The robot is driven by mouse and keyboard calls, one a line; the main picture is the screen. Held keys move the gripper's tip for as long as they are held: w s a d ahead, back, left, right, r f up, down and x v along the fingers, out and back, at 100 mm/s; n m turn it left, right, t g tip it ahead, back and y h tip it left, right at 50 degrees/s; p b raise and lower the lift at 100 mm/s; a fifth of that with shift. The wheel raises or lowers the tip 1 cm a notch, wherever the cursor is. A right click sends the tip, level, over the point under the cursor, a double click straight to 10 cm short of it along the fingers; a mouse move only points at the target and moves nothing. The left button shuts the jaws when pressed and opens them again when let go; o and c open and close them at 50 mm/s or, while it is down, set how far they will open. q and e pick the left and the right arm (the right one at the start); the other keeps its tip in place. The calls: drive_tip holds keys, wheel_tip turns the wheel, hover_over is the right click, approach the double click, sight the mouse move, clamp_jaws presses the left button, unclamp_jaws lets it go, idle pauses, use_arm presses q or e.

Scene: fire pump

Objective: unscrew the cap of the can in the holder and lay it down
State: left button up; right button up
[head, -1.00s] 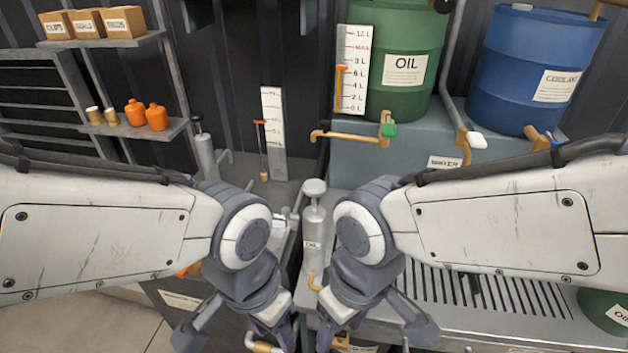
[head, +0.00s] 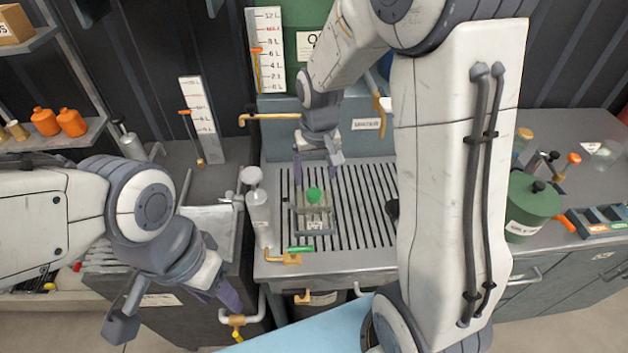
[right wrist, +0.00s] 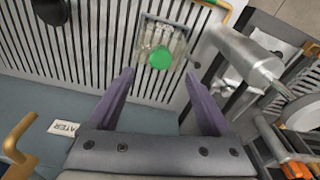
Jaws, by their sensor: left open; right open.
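The can (head: 313,217) sits in a holder (head: 297,231) on the slatted drain grate, with a round green cap (head: 315,195) on top. The green cap also shows in the right wrist view (right wrist: 160,57), ahead of my fingers. My right gripper (head: 316,176) is open and empty, above and just behind the cap; in the right wrist view its two purple fingers (right wrist: 158,100) are apart with the cap beyond them. My left gripper (head: 180,310) is open and empty at the lower left, away from the can. The can's lower part is partly hidden by the holder.
A grey pump cylinder (head: 257,208) stands just left of the holder. A brass tap with a green handle (head: 290,256) is at the grate's front edge. The slatted grate (head: 365,215) right of the holder is clear. A green container (head: 533,205) stands on the right counter.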

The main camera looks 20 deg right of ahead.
sight(314, 193)
drive_tip(key=f, duration=0.6)
drive_tip(key=shift+w+f+p, duration=0.3)
drive_tip(key=shift+w, duration=0.05)
clamp_jaws()
drive_tip(key=c, duration=0.9)
unclamp_jaws()
clamp_jaws()
drive_tip(key=shift+r+n+p, duration=0.1)
drive_tip(key=shift+n+p, duration=0.2)
drive_tip(key=shift+n, duration=0.5)
drive_tip(key=n, duration=0.3)
drive_tip(key=shift+b, duration=0.3)
